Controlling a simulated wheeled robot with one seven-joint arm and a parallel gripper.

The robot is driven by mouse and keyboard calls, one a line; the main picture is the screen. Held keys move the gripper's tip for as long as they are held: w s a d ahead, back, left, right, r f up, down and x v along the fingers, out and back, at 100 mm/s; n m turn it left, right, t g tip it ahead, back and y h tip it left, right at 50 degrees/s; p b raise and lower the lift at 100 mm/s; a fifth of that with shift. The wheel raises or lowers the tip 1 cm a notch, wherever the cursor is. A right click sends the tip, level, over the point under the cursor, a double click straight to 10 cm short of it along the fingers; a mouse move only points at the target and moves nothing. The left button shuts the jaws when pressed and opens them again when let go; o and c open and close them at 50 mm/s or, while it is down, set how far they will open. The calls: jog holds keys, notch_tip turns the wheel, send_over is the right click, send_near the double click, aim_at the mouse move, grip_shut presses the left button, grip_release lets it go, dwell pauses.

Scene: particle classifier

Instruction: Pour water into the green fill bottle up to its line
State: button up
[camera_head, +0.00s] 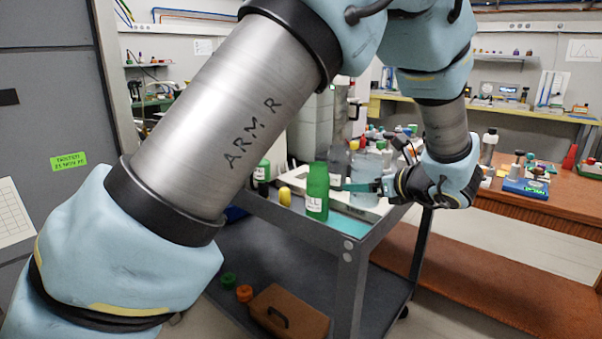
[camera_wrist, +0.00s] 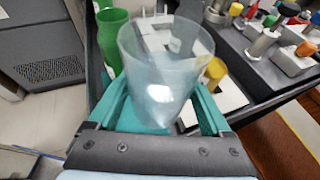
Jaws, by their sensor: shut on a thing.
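The green fill bottle (camera_head: 317,192) stands upright near the front corner of the cart top, with a white label that partly reads "FILL". It also shows in the wrist view (camera_wrist: 113,38), at the upper left, just beyond my fingers. My gripper (camera_head: 362,187) is shut on a clear beaker (camera_head: 368,163), which looks roughly upright. In the wrist view the beaker (camera_wrist: 165,62) sits between the teal fingers (camera_wrist: 155,112), wide mouth showing. The beaker is to the right of the bottle and apart from it in the head view. I cannot make out the water level or the bottle's line.
Behind the beaker are several capped bottles and a tall clear cylinder (camera_head: 341,108). The grey cart (camera_head: 352,262) has a brown case (camera_head: 289,312) on its lower shelf. A wooden bench (camera_head: 560,200) is at the right.

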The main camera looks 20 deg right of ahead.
aim_at(354, 163)
jog(key=shift+a+r, duration=0.1)
jog(key=shift+r, duration=0.05)
dwell(0.3)
jog(key=shift+w+r, duration=0.1)
jog(key=shift+w+a+r+n+g+h+p, duration=0.25)
jog(key=shift+r+n+g+h+p, duration=0.15)
jog(key=shift+g, duration=0.3)
jog(key=shift+w+a+r+n+g+h+p, duration=0.2)
jog(key=shift+a+r+n+g+h, duration=0.1)
jog(key=shift+g+h, duration=0.3)
jog(key=shift+w+a+r+n+g+h+p, duration=0.25)
jog(key=shift+r+g+h+p, duration=0.05)
jog(key=shift+g+p, duration=0.25)
jog(key=shift+w+a+r+n+g+h+p, duration=0.2)
jog(key=shift+w+r+n+g+h+p, duration=0.1)
jog(key=shift+g+p, duration=0.2)
jog(key=shift+w+a+r+g+p, duration=0.15)
jog(key=shift+r+g+p, duration=0.2)
jog(key=shift+p, duration=0.15)
jog(key=shift+w+r+n+g+h+p, duration=0.1)
jog(key=shift+r+n+g+h+p, duration=0.4)
jog(key=shift+p, duration=0.75)
jog(key=shift+r+n+g+h+p, duration=0.45)
jog(key=shift+r+g+h+p, duration=0.9)
jog(key=shift+p, duration=2.3)
